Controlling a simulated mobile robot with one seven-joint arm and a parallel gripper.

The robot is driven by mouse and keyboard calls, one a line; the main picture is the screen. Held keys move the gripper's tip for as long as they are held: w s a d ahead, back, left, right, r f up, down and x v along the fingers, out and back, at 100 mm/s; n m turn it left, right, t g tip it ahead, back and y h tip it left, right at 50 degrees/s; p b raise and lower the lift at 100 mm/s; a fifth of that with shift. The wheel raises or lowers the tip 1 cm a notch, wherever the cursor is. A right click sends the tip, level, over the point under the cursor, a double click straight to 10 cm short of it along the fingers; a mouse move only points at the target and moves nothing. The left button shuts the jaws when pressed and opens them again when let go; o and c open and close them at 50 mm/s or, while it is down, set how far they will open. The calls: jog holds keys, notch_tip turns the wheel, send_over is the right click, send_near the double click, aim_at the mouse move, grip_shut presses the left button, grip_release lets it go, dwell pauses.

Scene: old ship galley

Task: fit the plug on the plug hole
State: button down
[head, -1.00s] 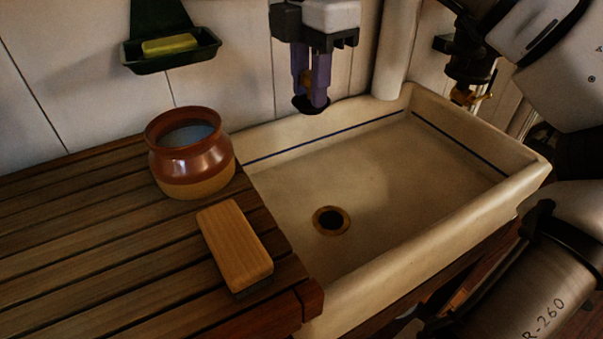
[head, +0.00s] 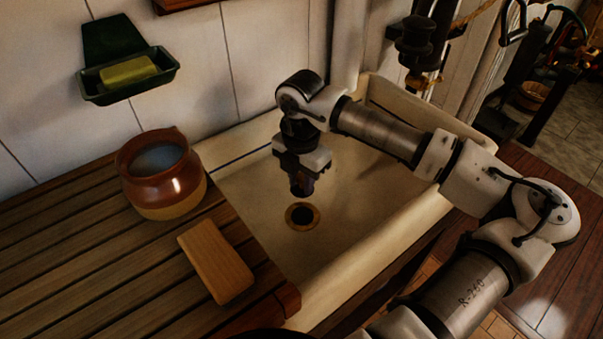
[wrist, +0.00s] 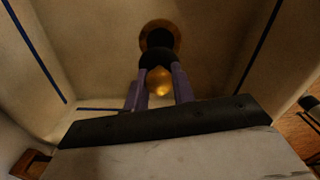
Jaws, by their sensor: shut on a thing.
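My gripper (head: 302,190) hangs pointing down over the basin of the pale sink (head: 330,260), just above the plug hole in the head view. In the wrist view its two purple fingers (wrist: 160,72) are shut on the black plug (wrist: 157,55). A brassy glint shows between the fingers. The plug hole (head: 302,217) has a brass rim and a dark opening in the sink floor. In the wrist view the plug hole (wrist: 160,24) shows just beyond the plug, partly covered by it. The plug appears held above the hole; the exact gap is unclear.
A brown glazed pot (head: 162,183) and a wooden block (head: 216,262) stand on the slatted drainboard (head: 90,260) left of the sink. A green soap holder (head: 130,80) with yellow soap hangs on the wall. Sink walls surround my gripper; the basin floor is otherwise clear.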

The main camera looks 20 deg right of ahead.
jog(key=shift+s+f+b, duration=0.1)
jog(key=shift+f+b, duration=1.45)
jog(key=shift+f, duration=1.85)
notch_tip(320, 180, down, 3)
jog(key=b, duration=0.4)
jog(key=shift+f, duration=0.1)
jog(key=shift+f+b, duration=0.9)
jog(key=shift+b, duration=0.05)
jog(key=shift+r, duration=0.1)
jog(key=c, duration=1.1)
grip_release()
